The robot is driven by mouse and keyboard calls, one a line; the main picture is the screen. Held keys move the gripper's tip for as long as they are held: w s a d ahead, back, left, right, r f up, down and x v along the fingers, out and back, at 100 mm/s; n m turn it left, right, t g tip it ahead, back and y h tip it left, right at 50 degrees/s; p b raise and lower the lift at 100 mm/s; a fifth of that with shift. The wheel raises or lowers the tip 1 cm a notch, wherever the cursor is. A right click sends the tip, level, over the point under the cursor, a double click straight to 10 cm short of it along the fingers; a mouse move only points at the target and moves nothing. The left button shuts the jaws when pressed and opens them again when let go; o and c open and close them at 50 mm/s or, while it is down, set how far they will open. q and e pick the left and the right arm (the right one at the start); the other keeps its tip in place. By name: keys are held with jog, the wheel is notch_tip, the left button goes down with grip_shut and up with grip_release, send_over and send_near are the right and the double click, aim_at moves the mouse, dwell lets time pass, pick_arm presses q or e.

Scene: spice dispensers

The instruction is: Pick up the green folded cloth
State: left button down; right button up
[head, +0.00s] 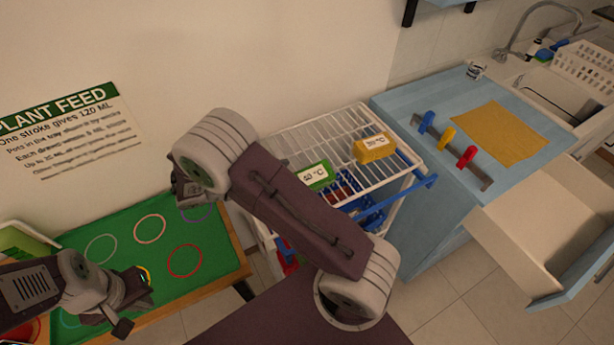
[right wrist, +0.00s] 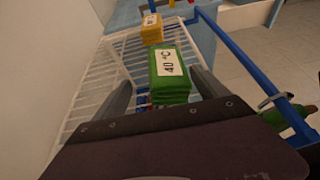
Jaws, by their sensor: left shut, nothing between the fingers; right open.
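The green folded cloth (head: 317,175) lies on the white wire rack of a cart, with a white "40 °C" label on top. In the right wrist view the same green cloth (right wrist: 168,82) is a thick folded stack. My right gripper (right wrist: 165,95) is open, its two grey fingers to the left and right of the cloth's near part in that view; contact cannot be told. In the head view my right arm hides that gripper. My left gripper (head: 128,298) is shut and empty over the green mat at the lower left.
A yellow labelled cloth (head: 374,147) lies farther along the wire rack (head: 300,133). A blue rail (head: 405,196) runs along the rack's right side. A blue counter (head: 405,98) with coloured levers and an open drawer (head: 540,225) stands to the right.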

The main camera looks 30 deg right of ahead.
aim_at(298, 174)
jog(key=shift+w+f, duration=0.15)
jog(key=shift+w, duration=0.05)
jog(key=x, duration=0.3)
jog(key=shift+d+f, duration=0.1)
jog(key=shift+d, duration=0.15)
jog(key=x, duration=0.5)
jog(key=shift+s+d+f, duration=0.1)
jog(key=shift+s+d, duration=0.1)
jog(key=shift+s, duration=0.1)
jog(key=shift+a, duration=0.1)
jog(key=c, duration=1.5)
jog(key=shift+c, duration=0.2)
jog(key=shift+r+p, duration=0.3)
jog(key=shift+r, duration=0.15)
jog(key=r, duration=0.2)
jog(key=d+r, duration=0.1)
jog(key=r, duration=0.1)
jog(key=shift+s, duration=0.3)
jog(key=s+d+r, duration=0.5)
jog(key=d+r, duration=0.1)
jog(key=d, duration=0.3)
